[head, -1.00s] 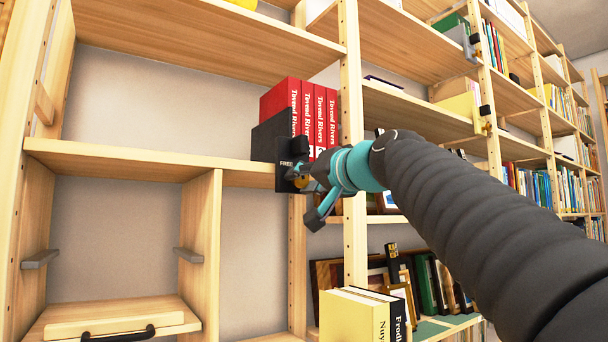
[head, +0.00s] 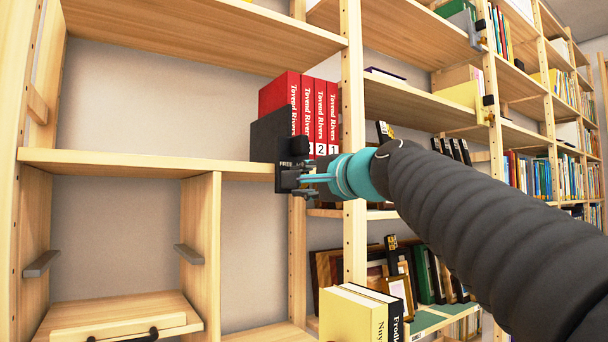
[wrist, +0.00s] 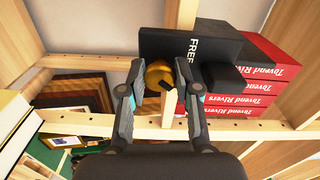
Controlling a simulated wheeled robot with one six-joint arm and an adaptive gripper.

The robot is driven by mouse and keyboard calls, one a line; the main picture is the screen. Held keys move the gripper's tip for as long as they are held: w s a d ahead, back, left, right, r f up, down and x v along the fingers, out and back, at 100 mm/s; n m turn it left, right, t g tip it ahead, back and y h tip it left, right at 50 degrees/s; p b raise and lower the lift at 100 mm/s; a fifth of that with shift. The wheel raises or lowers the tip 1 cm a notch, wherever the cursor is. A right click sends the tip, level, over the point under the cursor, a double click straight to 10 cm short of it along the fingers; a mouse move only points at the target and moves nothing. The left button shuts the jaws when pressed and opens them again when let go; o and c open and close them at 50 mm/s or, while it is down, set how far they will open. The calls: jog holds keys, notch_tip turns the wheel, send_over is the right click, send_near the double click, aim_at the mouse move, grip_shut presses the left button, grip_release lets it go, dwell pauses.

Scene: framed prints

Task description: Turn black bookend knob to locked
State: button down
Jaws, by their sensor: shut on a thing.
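The black bookend (head: 268,135) stands on the middle shelf at the left end of the red books. Its dark front plate (wrist: 165,50) carries the word FREE, which shows sideways in the wrist view. The brass-yellow knob (wrist: 158,72) sits on that plate between my two fingers. My gripper (wrist: 153,78) is shut on the knob, one finger on each side. In the head view my gripper (head: 292,180) is at the plate's lower part, with its fingers lying about level, and it hides the knob there. A locked mark cannot be seen.
Red books (head: 305,105) stand right of the bookend, against a wooden post (head: 352,120). A black block (head: 299,146) juts from the bookend above my gripper. Yellow and black books (head: 352,312) stand below. The shelf left of the bookend (head: 120,160) is clear.

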jog(key=shift+m, duration=0.5)
jog(key=shift+p, duration=0.3)
jog(key=c, duration=0.8)
grip_release()
jog(key=v, duration=1.2)
